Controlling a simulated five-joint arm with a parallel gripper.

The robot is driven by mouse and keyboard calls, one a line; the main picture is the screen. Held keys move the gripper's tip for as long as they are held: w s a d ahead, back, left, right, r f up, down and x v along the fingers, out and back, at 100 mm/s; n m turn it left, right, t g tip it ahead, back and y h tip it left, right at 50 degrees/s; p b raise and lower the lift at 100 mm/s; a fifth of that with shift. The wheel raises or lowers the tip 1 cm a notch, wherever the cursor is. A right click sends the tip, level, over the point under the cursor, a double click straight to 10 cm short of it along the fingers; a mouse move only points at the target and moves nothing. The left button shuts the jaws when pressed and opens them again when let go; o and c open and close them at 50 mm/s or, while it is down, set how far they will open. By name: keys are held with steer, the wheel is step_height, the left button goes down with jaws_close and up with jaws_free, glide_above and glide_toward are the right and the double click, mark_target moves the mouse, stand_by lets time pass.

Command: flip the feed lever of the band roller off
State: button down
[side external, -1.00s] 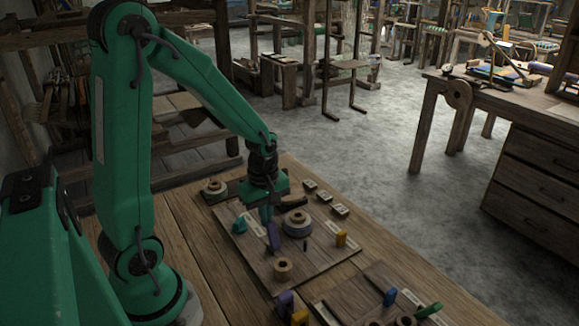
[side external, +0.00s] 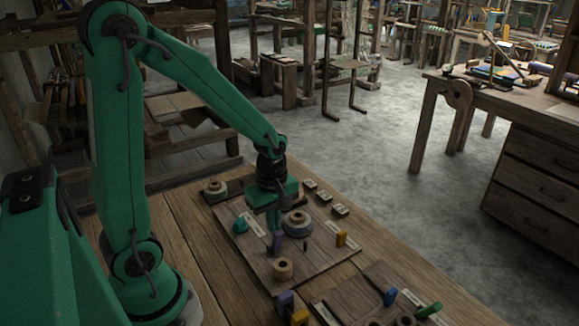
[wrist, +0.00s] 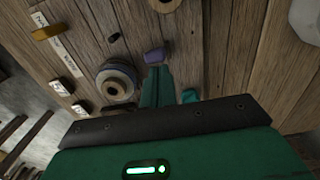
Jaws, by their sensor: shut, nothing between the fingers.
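My gripper (side external: 273,218) is shut and empty, pointing down over the wooden board (side external: 256,258). Its fingertips (wrist: 157,76) are right at a purple lever (side external: 277,242), which also shows just beyond them in the wrist view (wrist: 154,56). I cannot tell if they touch. A roller with a blue-grey band (side external: 298,224) stands just right of the gripper; it also shows in the wrist view (wrist: 117,84). A teal lever (side external: 240,226) is to the left and a yellow lever (side external: 341,239) to the right. The label text is too small to read, so I cannot tell which lever is the feed lever.
A wooden spool (side external: 283,268) stands at the board's near end. Another spool (side external: 215,187) is at the back left. Small labelled blocks (side external: 325,197) lie behind the roller. A second board (side external: 350,300) with more coloured levers is at the front right.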

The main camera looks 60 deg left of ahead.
steer(key=shift+r, duration=0.65)
steer(key=shift+a, duration=0.1)
steer(key=shift+a+r, duration=0.55)
steer(key=shift+a, duration=1.1)
step_height(320, 180, up, 8)
glide_above(278, 232)
steer(key=shift+r, duration=0.1)
